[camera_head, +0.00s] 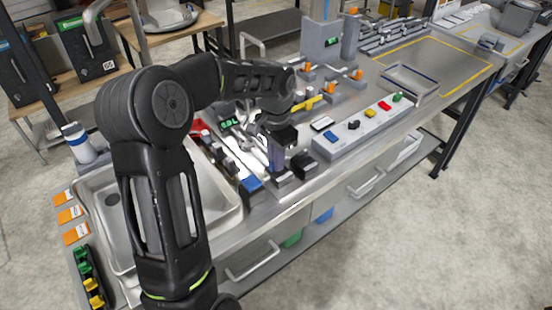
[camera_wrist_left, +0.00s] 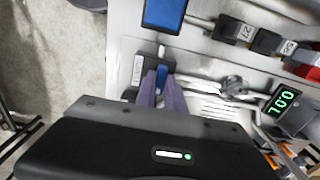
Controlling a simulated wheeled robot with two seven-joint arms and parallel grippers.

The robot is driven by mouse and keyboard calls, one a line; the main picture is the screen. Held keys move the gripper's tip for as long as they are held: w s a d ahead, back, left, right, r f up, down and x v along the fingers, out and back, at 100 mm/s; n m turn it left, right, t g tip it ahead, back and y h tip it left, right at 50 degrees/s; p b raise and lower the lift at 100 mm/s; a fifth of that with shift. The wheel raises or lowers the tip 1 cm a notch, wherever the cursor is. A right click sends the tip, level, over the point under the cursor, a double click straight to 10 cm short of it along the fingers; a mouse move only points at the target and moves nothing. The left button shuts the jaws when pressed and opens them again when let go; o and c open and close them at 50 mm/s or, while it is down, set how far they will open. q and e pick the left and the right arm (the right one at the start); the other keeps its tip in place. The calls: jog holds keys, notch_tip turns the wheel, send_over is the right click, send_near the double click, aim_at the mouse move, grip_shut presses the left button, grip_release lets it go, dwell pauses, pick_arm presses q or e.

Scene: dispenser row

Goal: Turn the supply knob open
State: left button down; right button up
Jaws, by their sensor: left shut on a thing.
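The supply knob appears to be the small blue handle (camera_wrist_left: 161,78) on a grey mount at the bench's front edge in the left wrist view. My left gripper (camera_wrist_left: 160,92) has its two purple-grey fingers on either side of the handle and is shut on it. In the head view my left gripper (camera_head: 277,160) points down at the front edge of the bench, and its fingers hide the knob. A small display (camera_wrist_left: 287,103) shows green digits that look like 0.0L. My right gripper is in neither view.
A grey sink basin (camera_head: 228,214) lies left of the gripper. A blue block (camera_head: 250,184) and a row of dark numbered blocks (camera_wrist_left: 265,41) stand close by. A panel with coloured buttons (camera_head: 354,125) and an empty tray (camera_head: 411,80) lie to the right.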

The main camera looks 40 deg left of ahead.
pick_arm(q)
jog(key=shift+n, duration=0.4)
jog(key=n+b, duration=0.1)
jog(key=n, duration=0.2)
jog(key=shift+f+b, duration=0.1)
jog(key=shift+b, duration=0.25)
jog(key=n+b, duration=0.1)
jog(key=n, duration=0.3)
jog(key=shift+n, duration=0.3)
jog(key=n, duration=0.4)
jog(key=shift+n, duration=0.3)
jog(key=n, duration=0.5)
jog(key=shift+b, duration=0.3)
jog(key=c, duration=1.4)
grip_release()
jog(key=shift+c, duration=0.2)
jog(key=shift+r, duration=0.2)
